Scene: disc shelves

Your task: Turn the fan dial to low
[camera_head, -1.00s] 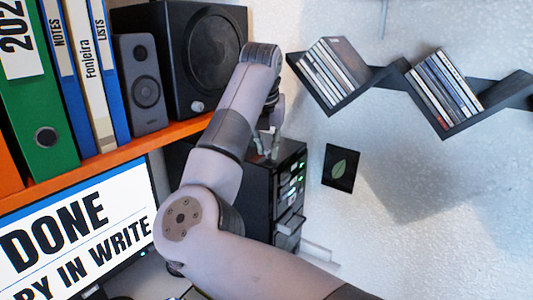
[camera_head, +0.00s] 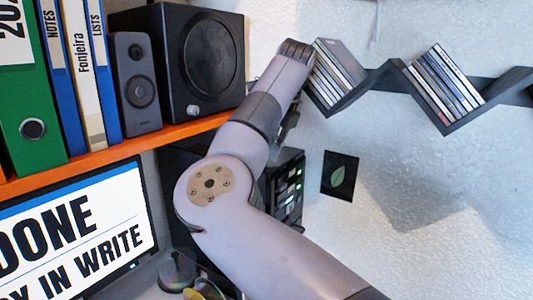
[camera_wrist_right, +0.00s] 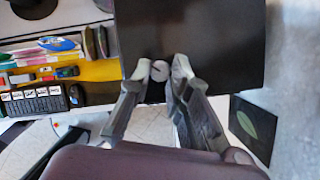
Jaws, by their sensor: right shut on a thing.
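In the right wrist view, a small round pale knob (camera_wrist_right: 160,71), which looks like the fan dial, sits at the edge of a large dark box (camera_wrist_right: 215,45). The fingertips of my right gripper (camera_wrist_right: 162,69) stand on both sides of the knob and are shut on it. Its setting marks cannot be read. In the head view my right arm hides the knob and most of the gripper; the black tower with green lights (camera_head: 288,185) shows behind the arm. My left gripper is not in view.
Black speakers (camera_head: 195,60) and several binders (camera_head: 85,70) stand on an orange shelf (camera_head: 160,135). A zigzag disc shelf (camera_head: 445,120) hangs on the wall near my right wrist. A monitor (camera_head: 80,225) is at lower left. A dark leaf picture (camera_head: 340,175) is beside the tower.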

